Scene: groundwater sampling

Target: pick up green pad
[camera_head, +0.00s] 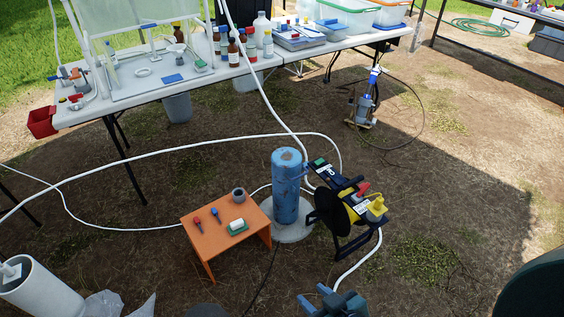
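A small green pad (239,231) lies on the orange stool-like table (208,238), near its front right edge. A white roll-shaped item (236,224) rests on the pad and covers part of it. My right gripper (313,294) is at the bottom edge of the head view, to the right of and nearer than the orange table. Its two bluish fingers stand apart, with nothing seen between them. It is well clear of the pad. My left gripper is not in view.
A red-handled tool (197,221), a blue-handled tool (216,214) and a grey cup (238,194) share the orange table. A blue well pipe (286,187) and a cable reel (340,208) stand to its right. A white hose (165,150) arcs behind.

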